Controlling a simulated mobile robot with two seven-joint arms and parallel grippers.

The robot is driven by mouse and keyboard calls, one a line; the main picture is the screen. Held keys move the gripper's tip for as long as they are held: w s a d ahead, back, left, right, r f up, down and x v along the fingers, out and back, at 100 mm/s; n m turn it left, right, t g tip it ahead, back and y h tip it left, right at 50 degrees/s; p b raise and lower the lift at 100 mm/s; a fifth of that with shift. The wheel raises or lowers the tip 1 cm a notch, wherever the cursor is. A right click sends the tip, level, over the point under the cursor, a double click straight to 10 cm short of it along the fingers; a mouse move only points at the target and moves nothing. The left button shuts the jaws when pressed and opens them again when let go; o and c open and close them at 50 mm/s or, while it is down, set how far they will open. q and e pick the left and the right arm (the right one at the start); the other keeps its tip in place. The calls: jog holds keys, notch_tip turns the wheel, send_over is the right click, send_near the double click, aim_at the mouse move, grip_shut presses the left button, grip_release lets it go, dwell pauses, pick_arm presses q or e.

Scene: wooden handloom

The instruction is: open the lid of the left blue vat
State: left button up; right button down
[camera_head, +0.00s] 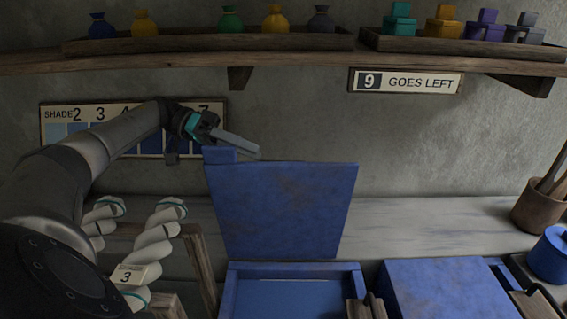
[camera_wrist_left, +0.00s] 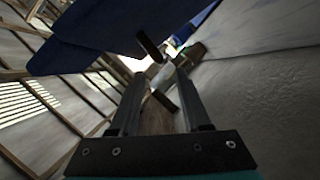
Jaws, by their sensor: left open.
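The left blue vat (camera_head: 232,290) is at the bottom centre of the head view, with its top open and blue inside. Its lid (camera_head: 285,210) stands raised at the back of the vat, its broad face toward me. My left gripper (camera_head: 250,149) is at the lid's upper left edge, with its fingers apart and nothing seen between them. In the left wrist view the lid (camera_wrist_left: 95,35) fills the upper left, beyond the open fingers (camera_wrist_left: 158,92). I cannot tell whether a finger touches the lid. My right gripper is not seen.
A second blue vat with its lid (camera_head: 445,290) down stands to the right. White twisted skeins (camera_head: 155,245) hang at lower left. A shelf (camera_head: 300,60) with pouches and blocks runs above. A sign (camera_head: 405,82) and shade chart (camera_head: 60,112) are on the wall.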

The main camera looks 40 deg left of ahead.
aim_at(283, 163)
pick_arm(q)
jog(key=x, duration=0.8)
jog(key=shift+b, duration=0.3)
grip_shut()
jog(key=shift+r, duration=0.1)
dwell(1.0)
